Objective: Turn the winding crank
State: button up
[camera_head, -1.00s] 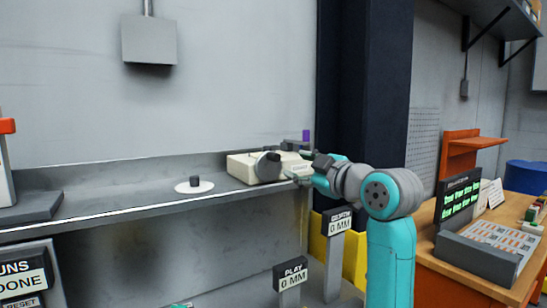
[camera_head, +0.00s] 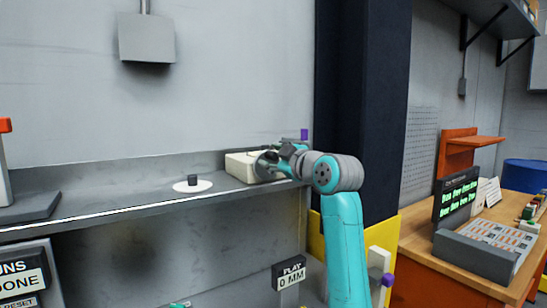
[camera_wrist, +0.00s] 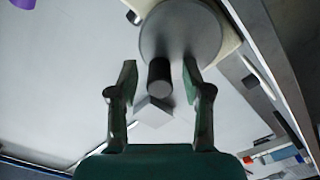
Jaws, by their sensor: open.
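The winding crank shows in the wrist view as a grey disc (camera_wrist: 182,32) with a black cylindrical knob (camera_wrist: 160,78) standing out from it. The disc is on a cream box (camera_head: 239,165) on the grey shelf in the head view, where my arm partly hides its front. My gripper (camera_wrist: 160,70) is open, with one finger on each side of the knob in the wrist view. I see gaps between fingers and knob; whether the knob is fully in depth between them, I cannot tell. In the head view the gripper (camera_head: 279,160) is at the box's right front.
A white disc with a black knob (camera_head: 192,181) lies on the shelf (camera_head: 120,207) left of the box. A purple piece (camera_head: 304,134) is behind the gripper. A dark column (camera_head: 360,110) rises to the right. A "PLAY 0 MM" sign (camera_head: 291,274) stands below the shelf.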

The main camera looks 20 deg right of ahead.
aim_at(275, 173)
grip_shut()
jog(key=shift+d+m, duration=0.1)
jog(key=shift+m, duration=0.2)
jog(key=m, duration=0.1)
jog(key=d+m, duration=0.1)
jog(key=m, duration=0.3)
jog(key=shift+w+d+f, duration=0.15)
jog(key=shift+w+f, duration=0.1)
jog(key=shift+w+d+f+m, duration=0.1)
jog(key=shift+f+m, duration=0.7)
jog(key=shift+m, duration=2.75)
jog(key=shift+d+f+m, duration=0.15)
jog(key=shift+f+m, duration=0.6)
jog(key=shift+m, duration=2.75)
jog(key=shift+w+d+f+m, duration=0.1)
jog(key=shift+f+m, duration=0.7)
jog(key=shift+m, duration=2.75)
